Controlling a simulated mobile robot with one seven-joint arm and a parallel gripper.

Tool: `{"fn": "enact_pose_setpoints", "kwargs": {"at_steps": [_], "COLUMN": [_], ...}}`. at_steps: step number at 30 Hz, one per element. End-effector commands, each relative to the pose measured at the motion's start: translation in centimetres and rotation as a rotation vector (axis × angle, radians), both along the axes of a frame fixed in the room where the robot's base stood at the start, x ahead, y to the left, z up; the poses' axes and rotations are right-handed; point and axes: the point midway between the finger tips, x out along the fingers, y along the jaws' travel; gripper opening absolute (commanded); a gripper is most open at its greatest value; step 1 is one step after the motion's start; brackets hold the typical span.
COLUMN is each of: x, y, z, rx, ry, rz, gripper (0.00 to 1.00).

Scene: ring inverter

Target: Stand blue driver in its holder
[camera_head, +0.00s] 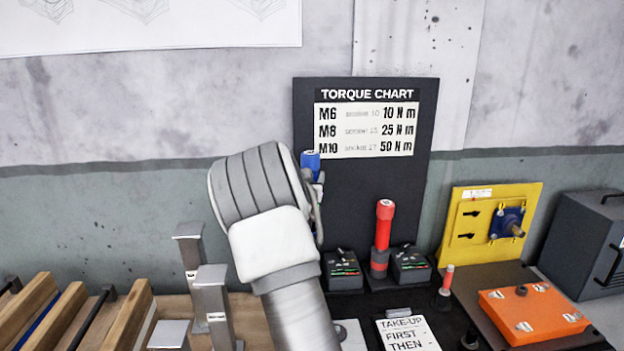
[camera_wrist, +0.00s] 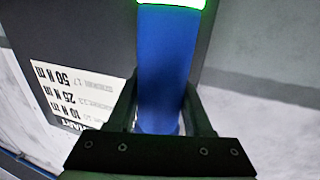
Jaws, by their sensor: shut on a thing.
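The blue driver shows in the head view as a blue top (camera_head: 310,158) beside my wrist, in front of the torque chart. In the wrist view, the blue driver (camera_wrist: 165,65) runs up between the fingers of my gripper (camera_wrist: 160,100), with a bright green band at the picture's top edge. My gripper is shut on it. In the head view my gripper (camera_head: 317,188) is mostly hidden behind my wrist. The driver's lower part is hidden there too. I cannot make out the blue driver's holder; my arm covers part of the bench.
A red driver (camera_head: 384,225) stands upright between two dark units, one left (camera_head: 342,270) and one right (camera_head: 410,264). The torque chart board (camera_head: 365,200) rises behind. Grey metal posts (camera_head: 213,295) stand left. An orange box (camera_head: 533,310) and yellow panel (camera_head: 472,215) are right.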

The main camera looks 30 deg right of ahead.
Motion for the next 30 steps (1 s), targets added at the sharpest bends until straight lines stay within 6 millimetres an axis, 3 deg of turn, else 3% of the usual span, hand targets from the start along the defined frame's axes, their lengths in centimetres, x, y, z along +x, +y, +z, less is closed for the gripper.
{"fn": "enact_pose_setpoints", "kwargs": {"at_steps": [30], "x": [0.0], "y": [-0.1], "z": [-11.0], "rx": [-0.004], "ry": [-0.006], "rz": [-0.001], "gripper": [0.0]}}
